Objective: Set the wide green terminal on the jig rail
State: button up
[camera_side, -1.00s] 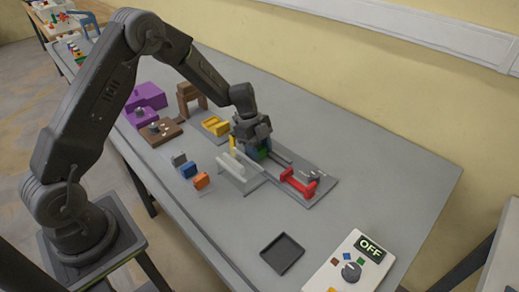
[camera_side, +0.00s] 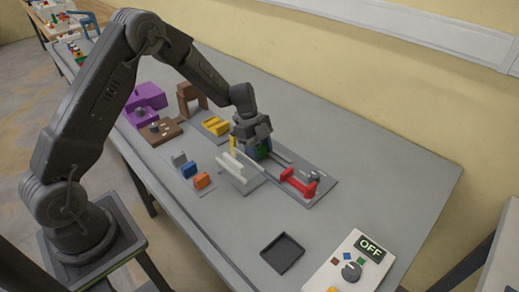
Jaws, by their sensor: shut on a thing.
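My gripper (camera_side: 258,148) is shut on the green terminal (camera_side: 265,151), at the left end of the jig rail. Most of the terminal is hidden by the gripper, and a blue part shows beside it. I cannot tell whether the terminal touches the rail. The jig rail (camera_side: 284,160) runs on a grey base plate toward a red clamp-like piece (camera_side: 299,184) at its right end.
Yellow (camera_side: 214,126), brown and purple fixtures stand farther back.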

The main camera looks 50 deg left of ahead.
jog(key=o, duration=1)
jog(key=shift+s+f, duration=0.15)
jog(key=shift+f, duration=0.3)
jog(key=shift+c, duration=0.8)
jog(key=shift+r, duration=0.1)
jog(key=o, duration=0.3)
jog(key=shift+r, duration=3.6)
jog(key=shift+r, duration=0.1)
